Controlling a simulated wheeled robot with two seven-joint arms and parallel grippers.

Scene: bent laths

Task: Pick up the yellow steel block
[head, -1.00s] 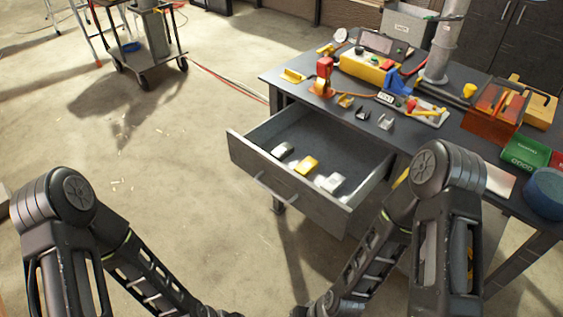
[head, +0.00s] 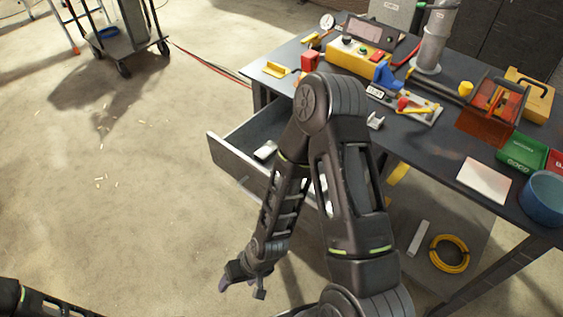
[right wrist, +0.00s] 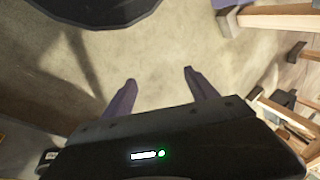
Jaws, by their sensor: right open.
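The drawer (head: 228,160) under the workbench stands open. A silver-grey block (head: 265,150) lies in it. The yellow block seen in this drawer earlier is now hidden behind my right arm. My right gripper (head: 240,289) is open and empty, pointing down over the bare floor, in front of the drawer and lower in the picture. In the right wrist view its two purple fingers (right wrist: 160,77) are spread with only floor between them. My left gripper is out of view; only a bit of my left arm shows at the bottom left.
The workbench top (head: 440,150) holds a yellow control box (head: 352,62), an orange bin (head: 488,118), a green box (head: 522,152) and a blue round container (head: 545,197). A yellow cable coil (head: 449,254) lies below.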

